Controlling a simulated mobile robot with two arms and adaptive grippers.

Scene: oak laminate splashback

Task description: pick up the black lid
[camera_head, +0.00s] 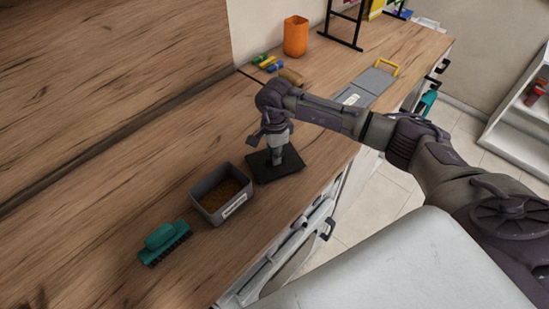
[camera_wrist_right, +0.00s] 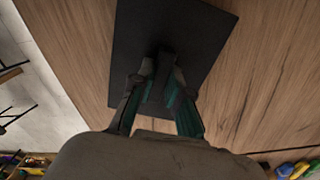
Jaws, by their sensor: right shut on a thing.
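The black lid (camera_head: 264,174) is a flat dark rectangle on or just above the wooden worktop, right beside the grey box. My right gripper (camera_head: 277,161) points down at the middle of the lid and is shut on it. In the right wrist view the lid (camera_wrist_right: 198,32) spreads out beyond the fingers. The fingers of the right gripper (camera_wrist_right: 161,80) close around a dark knob at the lid's centre. I cannot tell whether the lid touches the worktop. My left gripper is not in view.
An open grey box (camera_head: 205,204) with brown contents and a label stands just left of the lid. The worktop's front edge is close to the lid.

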